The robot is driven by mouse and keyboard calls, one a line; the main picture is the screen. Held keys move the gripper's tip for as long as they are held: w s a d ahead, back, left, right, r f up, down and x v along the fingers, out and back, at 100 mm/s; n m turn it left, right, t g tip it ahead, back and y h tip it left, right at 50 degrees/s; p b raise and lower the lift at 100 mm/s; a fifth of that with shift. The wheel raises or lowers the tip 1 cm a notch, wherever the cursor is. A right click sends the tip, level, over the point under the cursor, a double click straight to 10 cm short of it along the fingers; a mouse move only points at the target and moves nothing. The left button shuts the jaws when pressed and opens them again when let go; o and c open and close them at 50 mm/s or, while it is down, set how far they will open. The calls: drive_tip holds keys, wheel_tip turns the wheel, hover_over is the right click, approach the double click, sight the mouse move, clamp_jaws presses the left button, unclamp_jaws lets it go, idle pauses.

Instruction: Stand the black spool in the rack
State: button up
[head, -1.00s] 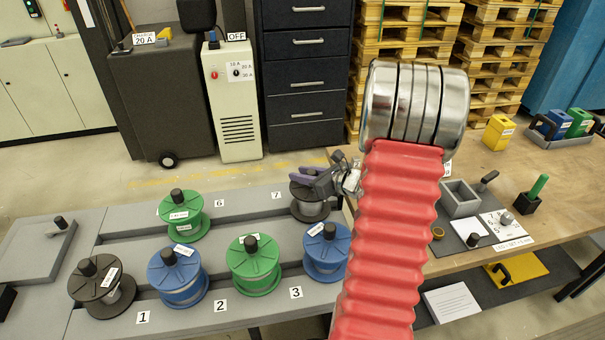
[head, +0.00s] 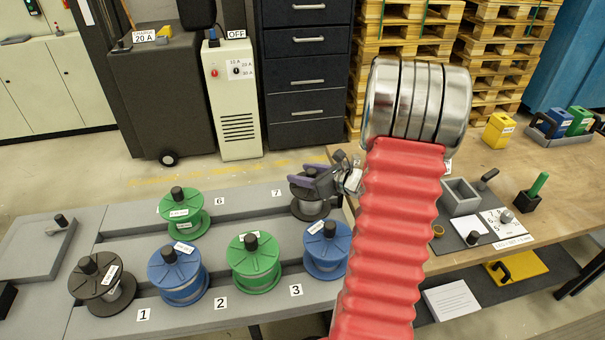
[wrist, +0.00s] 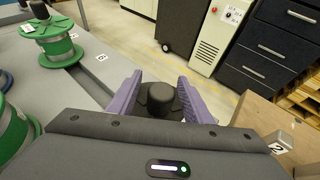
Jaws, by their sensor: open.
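One black spool (head: 309,208) stands upright at the right end of the rear row of the grey rack (head: 240,196), with pale wire on it. My gripper (head: 303,182) is at its top, with purple fingers. In the wrist view the black knob (wrist: 160,97) of this spool shows between the open fingers (wrist: 160,92); whether they touch it I cannot tell. Its lower part is hidden there. A second black spool (head: 102,285) with a white label stands tilted in the picture at the front left, by the number 1.
A green spool (head: 184,214) stands in the rear row. Blue (head: 178,273), green (head: 253,264) and blue (head: 326,250) spools stand in front. The rear row is bare between its green and black spools. A wooden bench (head: 545,175) with tools adjoins at right.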

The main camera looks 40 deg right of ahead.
drive_tip(key=v, duration=1.3)
drive_tip(key=shift+s, duration=0.1)
idle(0.5)
drive_tip(key=shift+s+d, duration=0.1)
